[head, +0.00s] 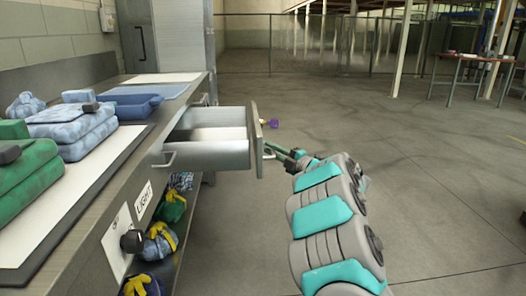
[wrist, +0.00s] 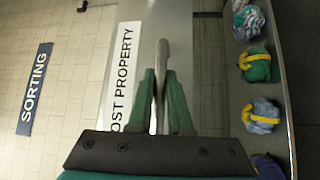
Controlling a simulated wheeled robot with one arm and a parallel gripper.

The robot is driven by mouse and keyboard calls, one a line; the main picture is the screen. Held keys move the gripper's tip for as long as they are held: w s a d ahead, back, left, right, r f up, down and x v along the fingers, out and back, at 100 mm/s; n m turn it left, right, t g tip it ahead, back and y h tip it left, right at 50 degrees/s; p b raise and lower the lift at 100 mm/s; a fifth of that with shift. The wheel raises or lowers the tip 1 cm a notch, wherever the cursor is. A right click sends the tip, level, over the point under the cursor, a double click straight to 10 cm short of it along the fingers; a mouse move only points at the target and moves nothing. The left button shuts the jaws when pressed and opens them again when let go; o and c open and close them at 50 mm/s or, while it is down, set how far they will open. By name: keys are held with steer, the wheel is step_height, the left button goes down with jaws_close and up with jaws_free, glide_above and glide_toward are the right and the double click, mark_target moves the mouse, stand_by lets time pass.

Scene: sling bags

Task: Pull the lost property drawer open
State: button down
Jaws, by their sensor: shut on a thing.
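The lost property drawer (head: 222,153) sticks out from the side of the bench in the head view, clearly open, with a pale interior. Its front panel carries a white LOST PROPERTY label (wrist: 122,75) in the wrist view, with the first letter cut off or hidden. My gripper (head: 278,153) is at the drawer's outer face. In the wrist view its green fingers (wrist: 162,98) stand on both sides of the metal bar handle (wrist: 161,60), shut on it. The finger ends hide part of the handle.
The bench (head: 90,220) runs along the left, with folded blue bags (head: 75,125) and green bags (head: 28,165) on top. Rolled bags (head: 160,243) lie on a shelf below. Open floor (head: 430,190) lies to the right. A SORTING floor sign (wrist: 35,88) shows in the wrist view.

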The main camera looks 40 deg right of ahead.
steer(key=shift+d, duration=0.1)
stand_by(0.3)
steer(key=c, duration=0.8)
jaws_free()
steer(key=shift+c, duration=0.2)
steer(key=v, duration=0.8)
steer(key=shift+b, duration=0.45)
